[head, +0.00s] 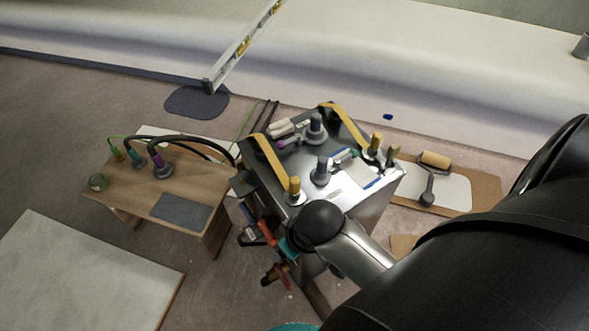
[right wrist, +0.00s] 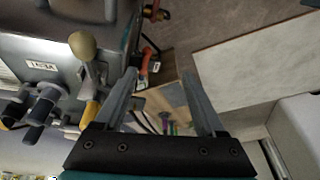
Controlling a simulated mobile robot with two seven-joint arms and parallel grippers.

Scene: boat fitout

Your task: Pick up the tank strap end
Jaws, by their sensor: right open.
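Two yellow straps lie on the metal tank top. The nearer strap (head: 270,160) runs down to an end with a yellow peg (head: 294,186) on a grey round base. The farther strap (head: 349,124) runs to a similar end with a yellow peg (head: 376,142). In the right wrist view a yellow knob (right wrist: 83,45) on a grey fitting shows at the left, beside my right gripper (right wrist: 158,75). That gripper is open with nothing between its fingers. In the head view my right arm hides its fingers. My left gripper is in neither view.
The metal tank (head: 338,190) carries several grey fittings. Tools with red handles (head: 266,232) hang on its near side. A wooden bench (head: 190,185) with hoses stands to the left. A board with a roller (head: 435,160) lies to the right. A pale panel (head: 75,275) lies lower left.

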